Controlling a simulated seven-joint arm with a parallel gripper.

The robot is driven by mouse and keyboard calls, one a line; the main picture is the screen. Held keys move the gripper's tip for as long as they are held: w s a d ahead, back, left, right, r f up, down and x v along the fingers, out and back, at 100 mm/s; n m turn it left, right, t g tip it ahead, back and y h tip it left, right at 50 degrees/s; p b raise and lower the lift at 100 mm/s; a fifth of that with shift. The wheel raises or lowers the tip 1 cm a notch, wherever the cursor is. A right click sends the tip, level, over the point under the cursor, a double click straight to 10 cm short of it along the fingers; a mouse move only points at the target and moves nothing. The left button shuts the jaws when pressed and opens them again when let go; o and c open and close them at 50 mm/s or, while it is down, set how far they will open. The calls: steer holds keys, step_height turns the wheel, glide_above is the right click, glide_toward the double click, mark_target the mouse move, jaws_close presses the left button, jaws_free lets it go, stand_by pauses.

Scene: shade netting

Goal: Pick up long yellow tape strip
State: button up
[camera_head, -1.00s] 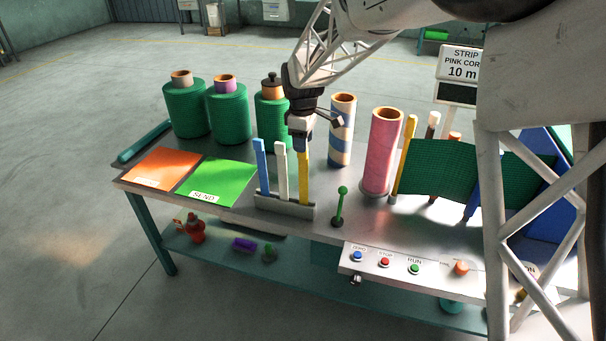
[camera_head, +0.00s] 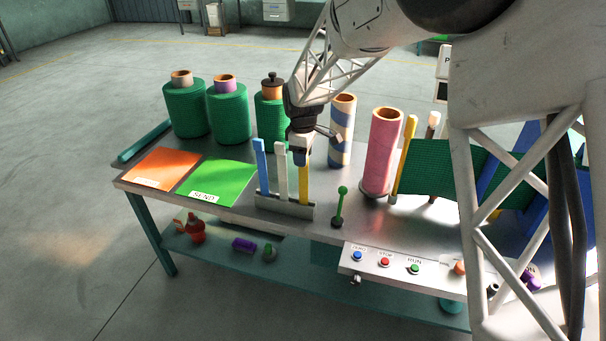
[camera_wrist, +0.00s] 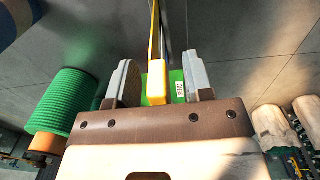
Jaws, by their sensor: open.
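The long yellow tape strip (camera_head: 304,183) stands upright in the right slot of a grey holder (camera_head: 285,207), beside a white strip (camera_head: 282,168) and a blue strip (camera_head: 261,165). My gripper (camera_head: 300,158) is over the top of the yellow strip and hides its upper end. In the wrist view, the yellow strip (camera_wrist: 156,85) shows between the two fingers of my open gripper (camera_wrist: 158,85). Gaps show on both sides of the strip there, so the fingers are apart from it.
A green lever (camera_head: 340,207) stands just right of the holder. Blue-striped (camera_head: 342,130) and pink (camera_head: 382,150) rolls stand behind and to the right. Green net rolls (camera_head: 229,113) stand at the back left. Orange (camera_head: 160,168) and green (camera_head: 216,180) sheets lie flat at left.

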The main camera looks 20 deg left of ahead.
steer(key=shift+c, duration=0.3)
jaws_close()
steer(key=shift+r, duration=0.1)
step_height(320, 180, up, 18)
stand_by(0.8)
stand_by(0.5)
steer(key=shift+r, duration=1.2)
